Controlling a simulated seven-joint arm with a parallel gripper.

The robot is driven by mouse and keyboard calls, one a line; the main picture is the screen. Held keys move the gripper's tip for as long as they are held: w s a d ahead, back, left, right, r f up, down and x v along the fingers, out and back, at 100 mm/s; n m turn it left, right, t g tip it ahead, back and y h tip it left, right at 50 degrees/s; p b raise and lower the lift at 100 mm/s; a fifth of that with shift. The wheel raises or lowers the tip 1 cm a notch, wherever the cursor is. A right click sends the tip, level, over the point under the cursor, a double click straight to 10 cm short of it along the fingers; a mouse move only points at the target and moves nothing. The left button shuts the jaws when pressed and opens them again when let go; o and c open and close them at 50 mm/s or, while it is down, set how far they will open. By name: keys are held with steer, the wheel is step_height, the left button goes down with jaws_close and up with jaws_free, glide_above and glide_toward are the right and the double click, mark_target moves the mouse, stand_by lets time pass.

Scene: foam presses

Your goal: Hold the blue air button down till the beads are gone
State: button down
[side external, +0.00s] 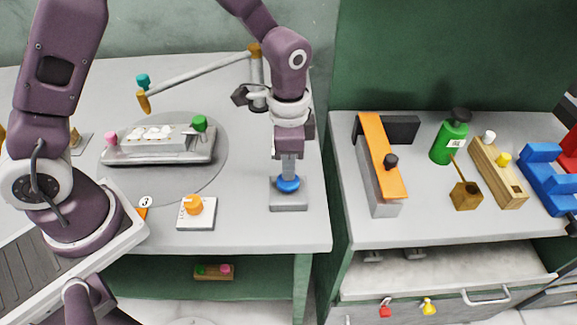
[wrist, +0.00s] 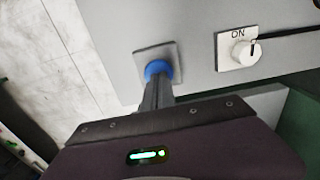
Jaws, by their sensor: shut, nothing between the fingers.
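The blue air button (side external: 288,184) sits on a grey square base (side external: 289,204) near the bench's right edge. It also shows in the wrist view (wrist: 158,68). My gripper (side external: 288,176) is shut and empty, pointing down, with its fingertips at the top of the button. They appear to touch it; I cannot tell how far it is pressed. The fingertips show in the wrist view too (wrist: 157,82). Several small white bits, which look like the beads (side external: 152,132), lie on top of the grey press block (side external: 160,148) on the left.
A jointed pipe arm (side external: 200,73) stands behind the press. An orange knob (side external: 193,205) on a white plate is left of the button. The right bench holds an orange-topped block (side external: 380,155), a green bottle (side external: 449,140) and a wooden block (side external: 497,172). A gap separates the benches.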

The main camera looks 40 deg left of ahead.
steer(key=shift+f, duration=0.2)
steer(key=shift+f, duration=0.1)
steer(key=shift+s+f, duration=0.1)
steer(key=shift+f, duration=0.7)
steer(key=shift+s+a+f, duration=0.1)
steer(key=shift+s+f, duration=0.05)
stand_by(1.5)
step_height(320, 180, up, 15)
steer(key=shift+w+f, duration=0.15)
steer(key=shift+w, duration=0.1)
stand_by(0.4)
